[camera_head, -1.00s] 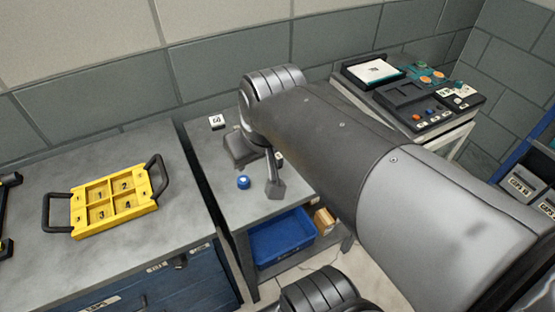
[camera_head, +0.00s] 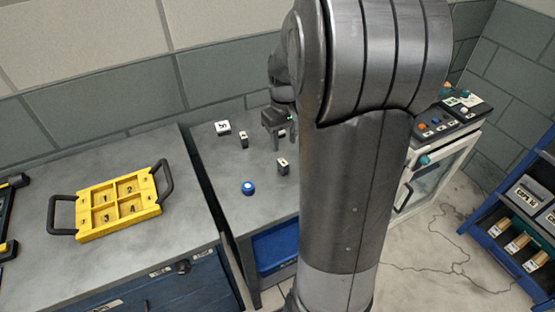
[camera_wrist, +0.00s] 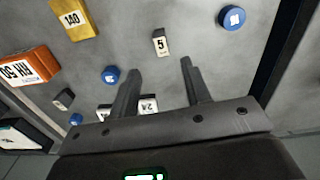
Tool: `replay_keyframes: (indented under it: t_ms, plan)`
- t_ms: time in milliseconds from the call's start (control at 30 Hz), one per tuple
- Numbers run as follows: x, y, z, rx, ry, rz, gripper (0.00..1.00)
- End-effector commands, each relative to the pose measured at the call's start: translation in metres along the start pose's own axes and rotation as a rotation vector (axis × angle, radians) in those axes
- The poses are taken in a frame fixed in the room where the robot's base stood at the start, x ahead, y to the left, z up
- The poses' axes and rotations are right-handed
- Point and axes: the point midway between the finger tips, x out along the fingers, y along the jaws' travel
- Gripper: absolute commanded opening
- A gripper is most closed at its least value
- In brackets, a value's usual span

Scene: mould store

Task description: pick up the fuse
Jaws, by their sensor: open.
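Several small dark blocks with white numbered faces stand on the grey bench; I cannot tell for certain which is the fuse. In the wrist view, one marked 5 (camera_wrist: 160,43) stands just beyond my fingertips, roughly between their lines. Another, marked 24 (camera_wrist: 148,104), shows between the fingers near the palm, partly hidden. In the head view, two such blocks stand clear, a front one (camera_head: 282,166) and a back-left one (camera_head: 243,140). My gripper (camera_wrist: 161,68) is open and empty; in the head view it hangs at the back of the bench (camera_head: 277,132).
Blue round caps lie about, one at the bench front (camera_head: 248,188). The wrist view shows a yellow block marked 140 (camera_wrist: 74,18) and an orange block (camera_wrist: 29,68). A yellow handled tray (camera_head: 118,203) sits on the left bench. A blue bin (camera_head: 275,247) is below.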

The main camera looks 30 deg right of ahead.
Motion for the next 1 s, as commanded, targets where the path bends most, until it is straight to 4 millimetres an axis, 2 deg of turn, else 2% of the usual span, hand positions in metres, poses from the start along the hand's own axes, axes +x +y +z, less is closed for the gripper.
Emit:
replay_keyframes:
  t_ms: [300,533,767,1000]
  plan:
    - [0.046,0.0,0.0,-0.001,-0.005,-0.002,0.44]
    - [0.065,-0.001,-0.001,-0.001,-0.004,-0.002,0.44]
    - [0.099,-0.002,-0.002,0.0,-0.005,-0.003,0.44]
    - [0.107,-0.002,-0.002,-0.001,-0.001,-0.001,0.44]
